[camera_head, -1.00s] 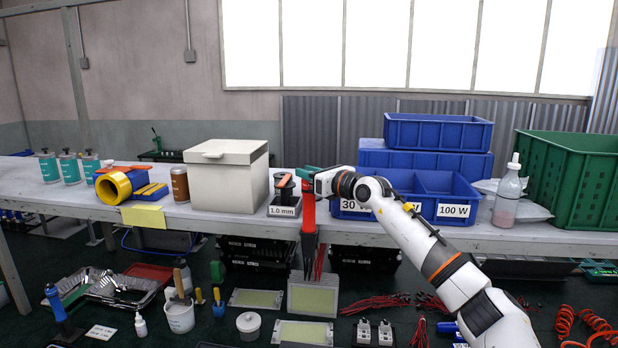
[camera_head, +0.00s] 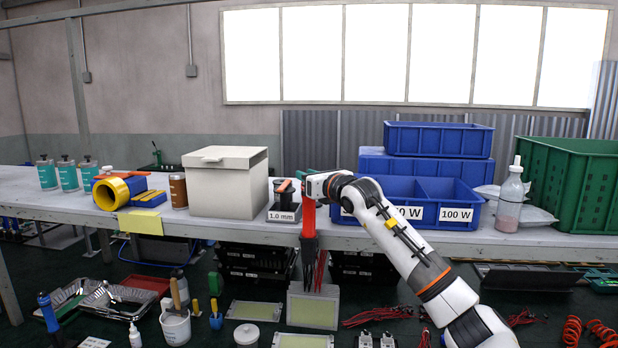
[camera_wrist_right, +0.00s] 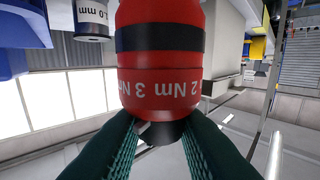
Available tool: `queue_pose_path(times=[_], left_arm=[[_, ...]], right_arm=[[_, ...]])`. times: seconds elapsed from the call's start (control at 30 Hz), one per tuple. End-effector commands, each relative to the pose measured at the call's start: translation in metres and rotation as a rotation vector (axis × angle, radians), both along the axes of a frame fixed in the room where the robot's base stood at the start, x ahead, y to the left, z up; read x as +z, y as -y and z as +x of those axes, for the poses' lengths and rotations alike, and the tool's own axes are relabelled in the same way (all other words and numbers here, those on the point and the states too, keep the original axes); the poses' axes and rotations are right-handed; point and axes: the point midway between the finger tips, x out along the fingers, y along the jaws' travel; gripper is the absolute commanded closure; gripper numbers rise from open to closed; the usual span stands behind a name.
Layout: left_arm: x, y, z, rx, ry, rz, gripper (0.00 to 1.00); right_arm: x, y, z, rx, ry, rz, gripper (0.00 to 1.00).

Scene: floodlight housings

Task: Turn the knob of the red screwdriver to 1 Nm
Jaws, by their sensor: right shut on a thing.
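The red screwdriver (camera_head: 309,219) hangs in front of the table's front edge in the head view, below my right gripper (camera_head: 304,177). In the right wrist view its red body (camera_wrist_right: 160,82) fills the middle, with a black band and the marks "2 Nm" and "3 Nm" upside down. I see no 1 Nm mark there. The green jaws of my right gripper in the wrist view (camera_wrist_right: 161,133) are shut on the dark end of the screwdriver. My left gripper is not in view.
A lidded cream box (camera_head: 228,190) is farther left. Blue bins (camera_head: 440,138) stand to the right, near my right arm. The table's front edge (camera_head: 400,240) runs close below.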

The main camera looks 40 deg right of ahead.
Motion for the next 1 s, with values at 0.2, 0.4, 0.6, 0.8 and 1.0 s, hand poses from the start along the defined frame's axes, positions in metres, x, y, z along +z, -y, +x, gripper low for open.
queue_pose_path(times=[0.2, 0.4, 0.6, 0.8, 1.0], left_arm=[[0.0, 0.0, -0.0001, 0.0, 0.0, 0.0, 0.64], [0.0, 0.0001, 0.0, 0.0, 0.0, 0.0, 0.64], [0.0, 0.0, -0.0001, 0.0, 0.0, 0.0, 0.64], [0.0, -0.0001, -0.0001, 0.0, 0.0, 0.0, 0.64], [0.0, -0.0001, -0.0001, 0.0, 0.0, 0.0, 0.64]], right_arm=[[-0.0003, 0.0001, 0.0, 0.0, -0.001, 0.0, 1.0], [-0.0004, 0.0001, 0.0, 0.0, -0.001, 0.0, 1.0], [-0.0005, 0.0001, 0.0, 0.0, -0.001, -0.001, 1.0], [-0.0005, 0.0001, 0.0, 0.0, -0.001, -0.001, 0.56], [-0.0004, 0.0001, 0.0, 0.0, -0.001, 0.0, 0.56]])
